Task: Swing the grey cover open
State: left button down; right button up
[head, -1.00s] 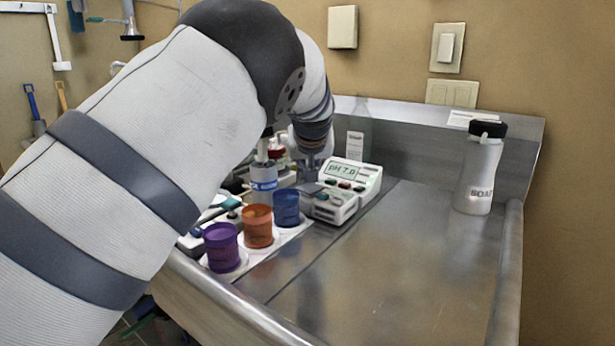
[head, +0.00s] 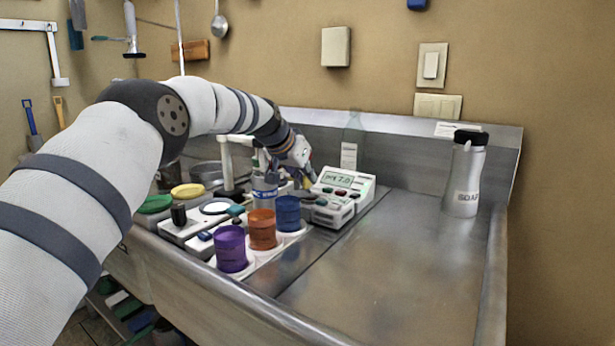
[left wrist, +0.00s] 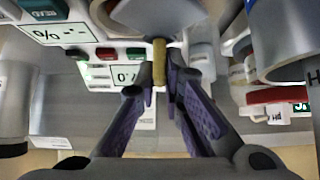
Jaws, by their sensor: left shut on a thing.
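My left gripper (head: 304,180) reaches down beside the white meter (head: 345,195), which has a lit pH 7.0 display. In the left wrist view, the gripper (left wrist: 160,78) has its two purple-sided fingers closed in on a narrow yellow bar (left wrist: 159,63). A rounded grey part (left wrist: 155,12) lies just beyond the bar at the top of that view; I cannot tell for certain whether it is the grey cover or how far it is open. In the head view the fingers partly hide this spot. My right gripper is not in view.
Purple (head: 231,248), orange (head: 262,229) and blue (head: 287,213) cups stand in front of the gripper. A labelled bottle (head: 264,192) is close to its left. A soap bottle (head: 465,175) stands far right. The steel counter (head: 390,255) between is clear.

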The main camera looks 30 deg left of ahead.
pick_arm(q)
jog(key=shift+f, duration=0.2)
dwell(0.4)
jog(key=c, duration=1.7)
grip_release()
